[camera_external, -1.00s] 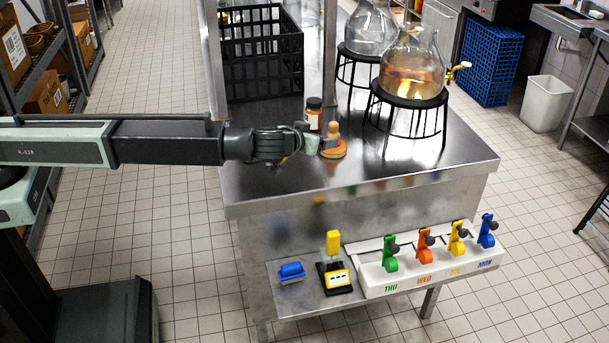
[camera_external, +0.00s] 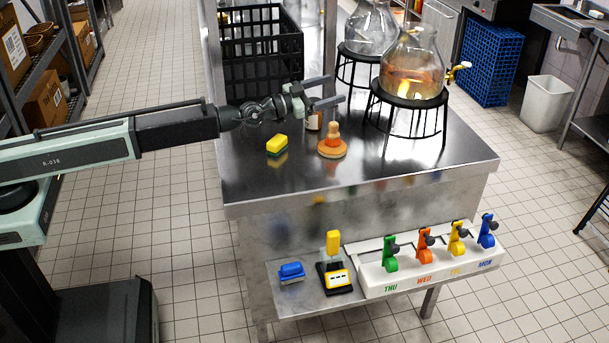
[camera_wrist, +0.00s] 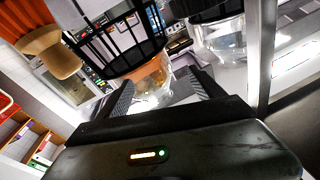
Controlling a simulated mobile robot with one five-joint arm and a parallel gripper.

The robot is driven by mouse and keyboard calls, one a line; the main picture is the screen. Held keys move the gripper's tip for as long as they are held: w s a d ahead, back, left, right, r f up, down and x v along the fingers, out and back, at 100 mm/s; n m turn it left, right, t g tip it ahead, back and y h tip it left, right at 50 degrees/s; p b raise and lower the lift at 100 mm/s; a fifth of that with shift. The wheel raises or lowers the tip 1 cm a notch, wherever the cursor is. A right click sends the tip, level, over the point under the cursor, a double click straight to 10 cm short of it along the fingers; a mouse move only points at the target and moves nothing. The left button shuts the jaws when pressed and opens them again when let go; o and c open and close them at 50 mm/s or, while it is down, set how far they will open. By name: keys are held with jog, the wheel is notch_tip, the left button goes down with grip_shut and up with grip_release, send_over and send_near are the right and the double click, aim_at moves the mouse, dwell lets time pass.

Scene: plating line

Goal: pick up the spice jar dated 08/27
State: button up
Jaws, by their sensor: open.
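A small brown jar with a pale label (camera_external: 314,122) stands on the steel counter (camera_external: 270,185), partly hidden behind and below my gripper. Its date is too small to read. My gripper (camera_external: 338,89) is open and empty above the jar, its two dark fingers pointing right toward the glass flasks. In the wrist view my gripper (camera_wrist: 164,84) shows its fingers apart with a glass flask (camera_wrist: 155,82) beyond them. I cannot make out the jar in the wrist view.
Glass flasks on black stands (camera_external: 410,95) are to the right, and a black crate (camera_external: 262,60) is behind.

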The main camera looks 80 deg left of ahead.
jog(key=s+a+f+g+p, duration=0.1)
jog(key=s+a+f+g, duration=0.1)
jog(key=f, duration=0.1)
jog(key=s+a+f+g+h+p, duration=0.1)
jog(key=s+a+f, duration=0.1)
jog(key=f, duration=0.1)
jog(key=s+a+f+n+g+h+p, duration=0.1)
jog(key=s+a+f+g, duration=0.1)
jog(key=s+f, duration=0.1)
jog(key=shift+a+g, duration=0.15)
jog(key=shift+g, duration=0.15)
jog(key=shift+w+f, duration=0.2)
jog(key=shift+w, duration=0.1)
jog(key=b+x, duration=0.3)
jog(key=x, duration=0.4)
jog(key=shift+w+a+f, duration=0.1)
jog(key=shift+w, duration=0.05)
grip_shut()
jog(key=shift+r+p, duration=0.55)
jog(key=shift+p, duration=0.05)
notch_tip(320, 180, up, 3)
jog(key=p, duration=0.3)
jog(key=shift+r, duration=0.1)
jog(key=s+d, duration=0.1)
jog(key=s, duration=0.9)
jog(key=s+d+r+p, duration=0.1)
jog(key=s, duration=0.5)
jog(key=shift+d, duration=0.3)
